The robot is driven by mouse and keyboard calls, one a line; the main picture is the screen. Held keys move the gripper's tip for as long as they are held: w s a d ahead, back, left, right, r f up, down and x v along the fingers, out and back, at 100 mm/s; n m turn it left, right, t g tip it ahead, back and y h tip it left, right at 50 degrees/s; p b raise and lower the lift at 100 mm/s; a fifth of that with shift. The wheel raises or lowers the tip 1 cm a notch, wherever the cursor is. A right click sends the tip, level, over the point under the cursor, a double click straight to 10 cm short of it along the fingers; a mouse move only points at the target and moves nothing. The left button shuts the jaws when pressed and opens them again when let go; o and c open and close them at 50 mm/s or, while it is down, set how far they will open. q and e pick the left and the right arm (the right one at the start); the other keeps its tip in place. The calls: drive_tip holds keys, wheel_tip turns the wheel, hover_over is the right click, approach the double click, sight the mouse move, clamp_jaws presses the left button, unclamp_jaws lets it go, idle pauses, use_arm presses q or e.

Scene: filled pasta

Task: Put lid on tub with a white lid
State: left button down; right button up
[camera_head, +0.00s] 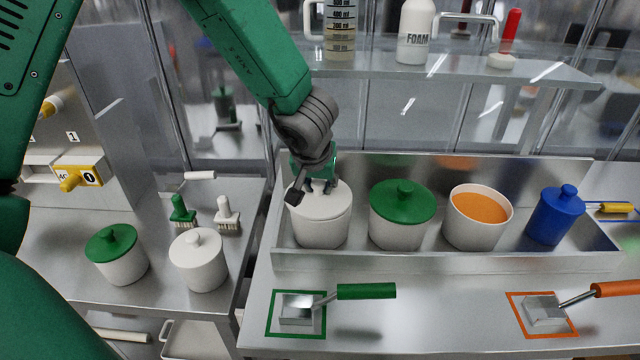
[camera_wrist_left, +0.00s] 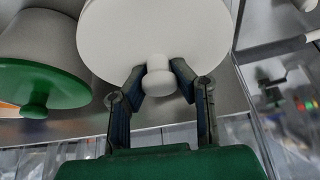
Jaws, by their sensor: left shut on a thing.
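A white tub (camera_head: 321,234) stands at the left end of the metal trough, with a white lid (camera_head: 335,206) over its top. The lid looks level and at the rim; I cannot tell whether a small gap remains. My left gripper (camera_head: 319,186) reaches down from above and is shut on the lid's knob. In the left wrist view, the two fingers (camera_wrist_left: 157,80) are on either side of the white knob (camera_wrist_left: 158,77), with the round white lid (camera_wrist_left: 150,30) beyond it. The tub is not clearly visible there. My right gripper is not in view.
The trough (camera_head: 400,262) also holds a green-lidded tub (camera_head: 400,225), an open tub of orange filling (camera_head: 477,225) and a blue canister (camera_head: 554,218). Green-lidded (camera_head: 120,262) and white-lidded (camera_head: 199,268) pots stand left. Green-handled (camera_head: 365,291) and orange-handled (camera_head: 612,289) scoops lie in front.

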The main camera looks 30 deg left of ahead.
use_arm(q)
drive_tip(key=shift+d+r+p, duration=0.1)
drive_tip(key=shift+d+p, duration=0.15)
drive_tip(key=shift+p, duration=0.25)
drive_tip(key=shift+f+p, duration=0.2)
drive_tip(key=shift+p, duration=0.55)
idle(1.2)
idle(0.4)
drive_tip(key=c, duration=0.8)
unclamp_jaws()
wheel_tip(320, 180, up, 5)
drive_tip(key=p, duration=0.6)
drive_tip(key=shift+f, duration=0.1)
drive_tip(key=shift+r, duration=1.15)
